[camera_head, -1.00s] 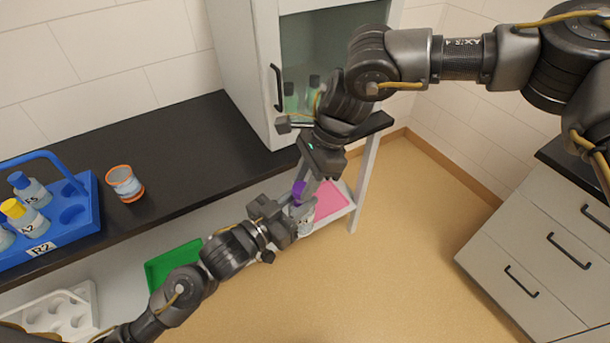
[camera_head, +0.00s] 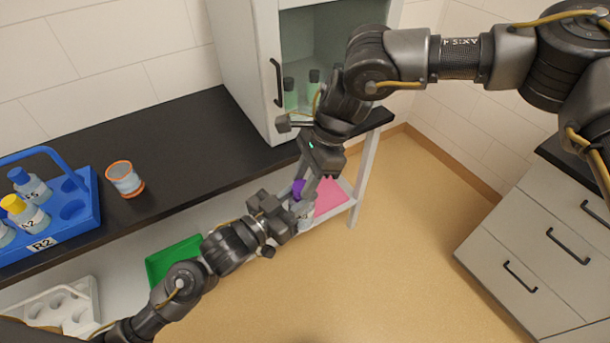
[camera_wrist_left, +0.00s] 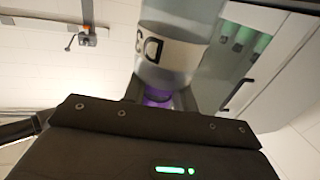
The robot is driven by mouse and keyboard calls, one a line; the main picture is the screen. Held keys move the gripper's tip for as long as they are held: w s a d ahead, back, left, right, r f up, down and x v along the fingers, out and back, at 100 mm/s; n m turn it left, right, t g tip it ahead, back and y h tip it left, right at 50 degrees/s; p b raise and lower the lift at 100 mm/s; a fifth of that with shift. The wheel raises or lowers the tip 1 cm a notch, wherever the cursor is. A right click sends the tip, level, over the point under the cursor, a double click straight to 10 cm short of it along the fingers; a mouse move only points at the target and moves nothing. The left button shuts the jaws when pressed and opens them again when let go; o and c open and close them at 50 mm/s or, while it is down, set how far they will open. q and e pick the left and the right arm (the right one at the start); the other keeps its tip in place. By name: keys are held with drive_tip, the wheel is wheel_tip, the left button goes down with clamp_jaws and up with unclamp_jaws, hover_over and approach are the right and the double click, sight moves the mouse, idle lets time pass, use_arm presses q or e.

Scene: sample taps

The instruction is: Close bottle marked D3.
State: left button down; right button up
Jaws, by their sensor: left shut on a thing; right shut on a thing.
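The bottle marked D3 (camera_head: 307,212) is held in the air in front of the bench. Its white label shows inverted in the left wrist view (camera_wrist_left: 166,45). My left gripper (camera_head: 292,218) is shut on the bottle body, from the left. My right gripper (camera_head: 306,190) comes from above and is shut on the purple cap (camera_head: 298,187). The cap also shows in the left wrist view (camera_wrist_left: 158,97), between the right jaws at the bottle's neck end. The jaws hide most of the cap, so I cannot tell how tightly it sits.
A blue rack (camera_head: 85,222) with bottles and an orange-rimmed jar (camera_head: 125,180) stand on the black bench (camera_head: 190,150). A glass-fronted cabinet (camera_head: 240,70) stands behind. Green (camera_head: 160,265) and pink (camera_head: 330,198) trays lie lower down. Open floor lies to the right.

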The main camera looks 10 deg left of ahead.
drive_tip(key=shift+f, duration=0.15)
drive_tip(key=shift+s+m, duration=0.15)
drive_tip(key=shift+m, duration=0.45)
drive_tip(key=m+t, duration=0.2)
drive_tip(key=m, duration=0.2)
drive_tip(key=shift+s, duration=0.2)
drive_tip(key=m, duration=0.2)
drive_tip(key=m+t, duration=0.1)
drive_tip(key=m, duration=0.1)
drive_tip(key=shift+s+t, duration=0.15)
drive_tip(key=shift+t, duration=0.15)
drive_tip(key=shift+o, duration=0.2)
drive_tip(key=m, duration=0.2)
drive_tip(key=m+t, duration=0.1)
drive_tip(key=m, duration=0.1)
drive_tip(key=m+h, duration=0.1)
drive_tip(key=m, duration=0.1)
drive_tip(key=shift+s+a+t, duration=0.15)
drive_tip(key=shift+a+t, duration=0.1)
drive_tip(key=shift+t, duration=0.15)
drive_tip(key=m+h, duration=0.1)
drive_tip(key=m, duration=0.2)
drive_tip(key=shift+a+t, duration=0.1)
drive_tip(key=shift+t, duration=0.2)
drive_tip(key=shift+f, duration=0.1)
